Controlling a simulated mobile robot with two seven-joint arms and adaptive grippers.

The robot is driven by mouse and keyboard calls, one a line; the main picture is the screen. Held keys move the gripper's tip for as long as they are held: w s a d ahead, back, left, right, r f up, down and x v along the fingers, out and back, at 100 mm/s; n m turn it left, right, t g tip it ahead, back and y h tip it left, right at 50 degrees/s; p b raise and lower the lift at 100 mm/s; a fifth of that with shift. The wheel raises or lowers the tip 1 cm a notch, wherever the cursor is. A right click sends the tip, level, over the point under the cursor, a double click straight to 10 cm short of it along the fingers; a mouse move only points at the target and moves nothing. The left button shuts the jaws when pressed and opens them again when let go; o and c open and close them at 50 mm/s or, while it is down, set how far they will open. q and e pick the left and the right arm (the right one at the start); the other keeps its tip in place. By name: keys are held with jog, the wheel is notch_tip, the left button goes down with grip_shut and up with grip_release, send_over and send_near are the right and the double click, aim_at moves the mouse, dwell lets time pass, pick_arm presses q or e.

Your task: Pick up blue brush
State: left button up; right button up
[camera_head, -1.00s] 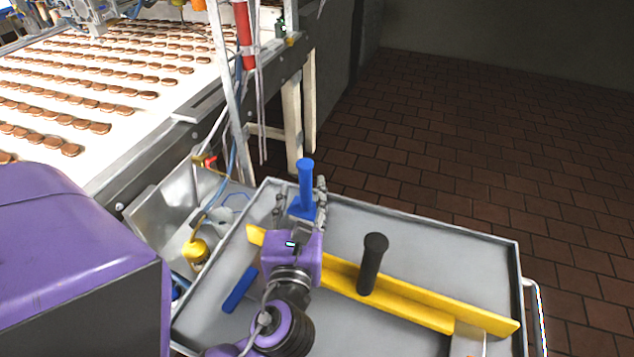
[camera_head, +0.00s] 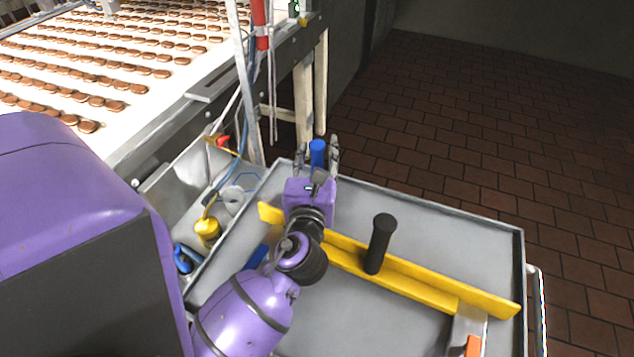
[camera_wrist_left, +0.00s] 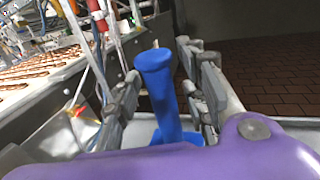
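The blue brush stands with its handle (camera_head: 317,154) upright near the far left corner of the grey tray (camera_head: 510,250). In the left wrist view its round-topped blue handle (camera_wrist_left: 158,90) rises from a wider blue base, partly hidden behind my purple wrist. My left gripper (camera_head: 317,150) is open, with its fingers on either side of the handle. Gaps show between the fingers and the handle in the left wrist view. My right gripper is not in view.
A yellow squeegee-like tool (camera_head: 420,285) with a black upright handle (camera_head: 380,243) lies across the tray. Another blue object (camera_head: 257,257) is partly hidden by my arm. A conveyor with rows of biscuits (camera_head: 110,75) stands at the left. Floor at right is clear.

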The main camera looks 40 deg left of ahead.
pick_arm(q)
grip_shut()
jog(key=shift+r, duration=0.15)
